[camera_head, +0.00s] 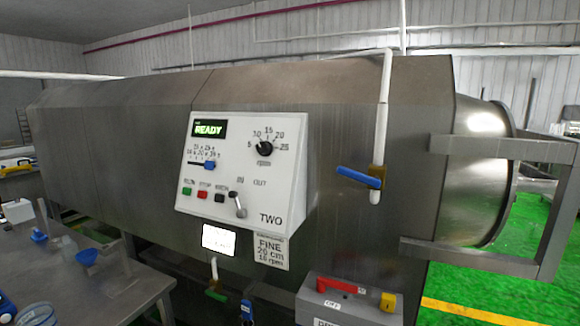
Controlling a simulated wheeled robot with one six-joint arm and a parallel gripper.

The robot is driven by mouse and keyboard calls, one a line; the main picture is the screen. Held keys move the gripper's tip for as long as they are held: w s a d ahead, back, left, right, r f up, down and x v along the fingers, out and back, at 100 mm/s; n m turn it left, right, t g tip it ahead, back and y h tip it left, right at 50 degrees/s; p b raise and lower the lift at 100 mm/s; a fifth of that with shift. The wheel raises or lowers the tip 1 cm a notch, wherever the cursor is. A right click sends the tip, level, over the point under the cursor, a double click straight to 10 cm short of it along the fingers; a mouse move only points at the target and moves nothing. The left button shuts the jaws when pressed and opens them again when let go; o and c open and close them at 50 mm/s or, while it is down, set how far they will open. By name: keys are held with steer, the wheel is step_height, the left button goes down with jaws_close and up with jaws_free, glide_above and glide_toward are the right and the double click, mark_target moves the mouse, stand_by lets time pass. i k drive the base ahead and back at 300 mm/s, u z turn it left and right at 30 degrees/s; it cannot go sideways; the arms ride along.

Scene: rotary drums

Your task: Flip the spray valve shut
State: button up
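The spray valve is a brass body (377,178) on a white vertical pipe (384,95) at the right of the steel drum housing. Its blue lever (357,177) points left and slightly up, crosswise to the pipe. A short white pipe end shows just below the brass body. A second, smaller valve with a green handle (216,295) hangs on a thin white pipe low on the housing. My gripper is not in view, and nothing touches the blue lever.
A white control panel (245,170) marked TWO reads READY, left of the valve. A grey box (345,303) with a red handle stands below the valve. A steel frame (500,145) juts out at right. A metal table (60,285) with blue funnels stands at left.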

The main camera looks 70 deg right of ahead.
mark_target(375, 181)
steer(key=i, duration=0.9)
steer(key=z, duration=2.5)
